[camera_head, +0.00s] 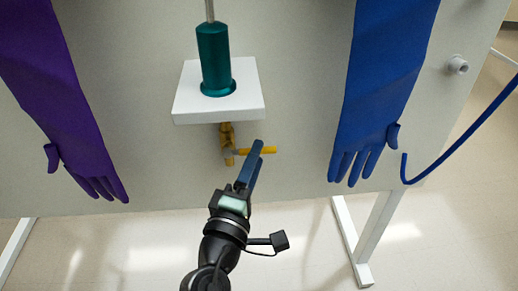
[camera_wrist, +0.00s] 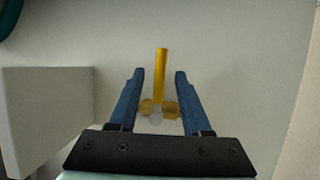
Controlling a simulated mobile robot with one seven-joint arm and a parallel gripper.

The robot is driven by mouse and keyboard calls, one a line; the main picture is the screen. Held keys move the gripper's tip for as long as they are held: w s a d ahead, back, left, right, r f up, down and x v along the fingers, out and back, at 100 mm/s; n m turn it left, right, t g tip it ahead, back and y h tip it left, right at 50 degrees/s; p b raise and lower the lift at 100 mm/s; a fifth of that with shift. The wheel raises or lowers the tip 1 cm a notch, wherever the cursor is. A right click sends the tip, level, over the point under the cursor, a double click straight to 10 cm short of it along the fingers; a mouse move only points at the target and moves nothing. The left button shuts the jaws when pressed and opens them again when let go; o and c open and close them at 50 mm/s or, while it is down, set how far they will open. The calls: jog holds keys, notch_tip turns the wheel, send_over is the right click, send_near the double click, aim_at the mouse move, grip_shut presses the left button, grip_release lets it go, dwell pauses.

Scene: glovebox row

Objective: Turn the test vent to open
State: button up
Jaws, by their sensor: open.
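The test vent (camera_head: 228,145) is a small brass valve on the pale panel, just below a white shelf. Its yellow lever (camera_head: 268,150) points sideways to the right in the head view. In the wrist view the lever (camera_wrist: 161,75) stands up from the brass body (camera_wrist: 169,107), between my two blue fingers. My gripper (camera_head: 258,150) is open, with its fingertips at the lever, one finger on each side. A gap shows between the lever and each finger in the wrist view. In the head view my fingers hide part of the lever.
The white shelf (camera_head: 190,103) holds a teal cylinder (camera_head: 214,60) above the vent. A purple glove (camera_head: 50,90) hangs at left and a blue glove (camera_head: 380,75) at right. A blue tube (camera_head: 460,140) and a grey port (camera_head: 457,65) are farther right. Panel beside the lever is bare.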

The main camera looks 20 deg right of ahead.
jog(key=shift+x, duration=1.4)
grip_shut()
dwell(0.5)
